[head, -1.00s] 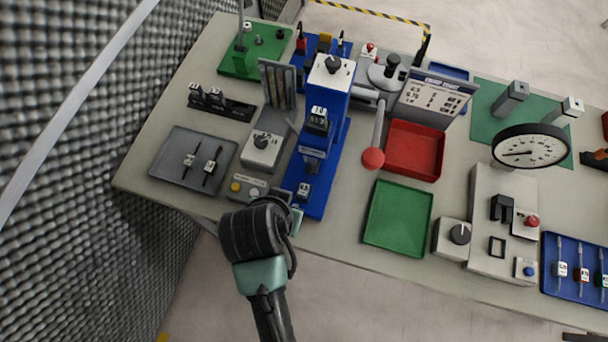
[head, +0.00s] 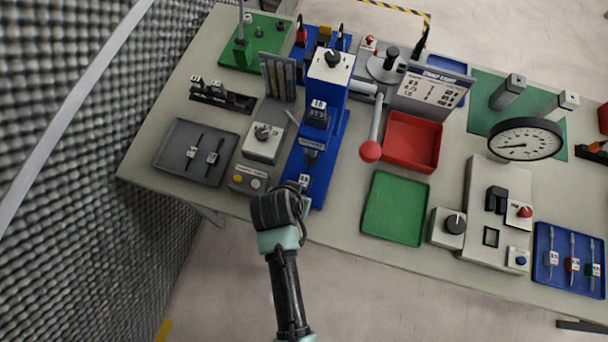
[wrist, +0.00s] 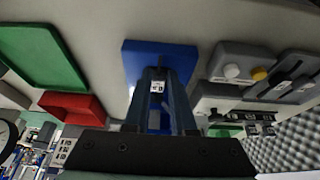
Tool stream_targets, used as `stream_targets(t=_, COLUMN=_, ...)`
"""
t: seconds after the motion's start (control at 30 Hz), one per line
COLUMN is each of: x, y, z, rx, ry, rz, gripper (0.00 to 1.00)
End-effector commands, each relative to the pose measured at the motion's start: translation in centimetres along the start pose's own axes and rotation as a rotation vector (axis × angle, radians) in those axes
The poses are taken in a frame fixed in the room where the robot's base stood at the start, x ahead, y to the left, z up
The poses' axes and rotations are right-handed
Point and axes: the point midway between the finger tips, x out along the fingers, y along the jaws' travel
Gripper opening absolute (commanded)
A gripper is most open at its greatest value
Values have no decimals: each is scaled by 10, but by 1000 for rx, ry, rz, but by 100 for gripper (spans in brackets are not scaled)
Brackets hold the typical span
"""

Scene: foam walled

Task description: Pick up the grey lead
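Two thin dark leads with pale tags lie in the dark grey tray (head: 168,165) at the table's left: a left lead (head: 193,152) and a right lead (head: 213,157). They are too small to tell which is the grey one. In the wrist view, the tray's leads (wrist: 286,72) show at the right edge, partly cut off. My gripper (wrist: 160,78) points at the blue stand's base, to the right of the tray in the head view. Its fingers are apart, with a small tagged block (wrist: 157,87) seen between them. In the head view, the fingertips are mostly hidden behind my wrist.
The blue stand (head: 325,100) rises beside my gripper. A grey button box (head: 248,181) and a knob box (head: 262,143) stand between it and the dark tray. A green tray (head: 395,208) and red tray (head: 412,142) lie right. A foam wall (head: 70,200) borders the left.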

Motion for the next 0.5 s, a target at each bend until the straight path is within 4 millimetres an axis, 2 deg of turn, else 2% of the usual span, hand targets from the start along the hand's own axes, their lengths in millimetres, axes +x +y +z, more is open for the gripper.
stream_targets(t=0.2, x=25, y=1, z=-2, rx=-1, ry=-1, rz=0, gripper=24)
stream_targets(t=0.5, x=33, y=1, z=-2, rx=-1, ry=1, rz=-1, gripper=24)
